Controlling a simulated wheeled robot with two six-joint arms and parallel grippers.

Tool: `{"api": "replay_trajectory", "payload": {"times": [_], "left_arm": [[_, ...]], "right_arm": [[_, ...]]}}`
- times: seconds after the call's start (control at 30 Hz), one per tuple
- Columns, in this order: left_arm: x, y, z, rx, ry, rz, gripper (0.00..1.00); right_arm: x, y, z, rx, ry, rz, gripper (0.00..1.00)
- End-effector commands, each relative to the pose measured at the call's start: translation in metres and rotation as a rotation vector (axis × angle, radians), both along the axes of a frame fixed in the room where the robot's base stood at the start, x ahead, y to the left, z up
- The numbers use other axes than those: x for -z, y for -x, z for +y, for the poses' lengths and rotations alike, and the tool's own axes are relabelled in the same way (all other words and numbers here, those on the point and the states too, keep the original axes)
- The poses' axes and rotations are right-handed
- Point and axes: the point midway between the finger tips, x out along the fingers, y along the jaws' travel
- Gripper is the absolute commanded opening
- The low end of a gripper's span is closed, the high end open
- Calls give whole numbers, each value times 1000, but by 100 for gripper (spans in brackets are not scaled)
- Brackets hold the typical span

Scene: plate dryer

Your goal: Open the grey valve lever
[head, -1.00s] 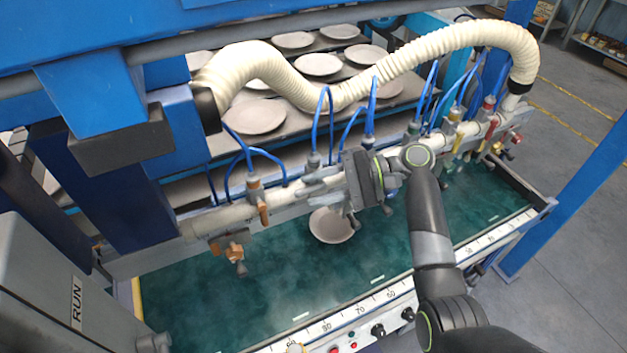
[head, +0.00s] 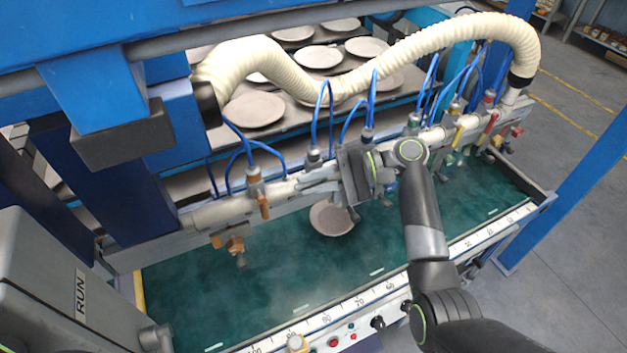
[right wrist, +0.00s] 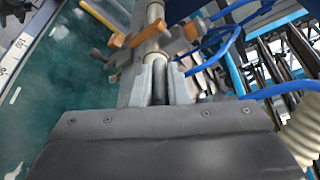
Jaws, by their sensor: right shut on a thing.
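My right gripper (head: 326,185) is at the white pipe in the head view, near its middle. In the right wrist view the gripper (right wrist: 160,72) has its two fingers closed around a narrow grey piece (right wrist: 158,88), which looks like the grey valve lever. In the head view the lever is mostly hidden by the gripper, so its exact angle cannot be told. The white pipe (head: 225,210) runs across above the green basin. My left gripper is not in view.
An orange lever (head: 264,207) hangs left of my gripper, and yellow and red levers (head: 490,124) sit to the right. Blue hoses (head: 330,105) rise close behind the gripper. A plate (head: 331,218) lies in the green basin (head: 290,265) below.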

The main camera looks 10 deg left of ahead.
Motion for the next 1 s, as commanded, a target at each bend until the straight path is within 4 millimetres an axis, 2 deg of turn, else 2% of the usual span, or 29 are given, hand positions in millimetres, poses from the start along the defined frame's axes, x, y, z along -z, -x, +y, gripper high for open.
{"api": "replay_trajectory", "payload": {"times": [0.37,0.7,1.0], "left_arm": [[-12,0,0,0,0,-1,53],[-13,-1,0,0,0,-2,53],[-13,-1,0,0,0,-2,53]], "right_arm": [[3,0,0,2,155,-101,0],[10,0,-1,2,360,-240,0],[13,-1,-2,2,478,-317,0]]}}
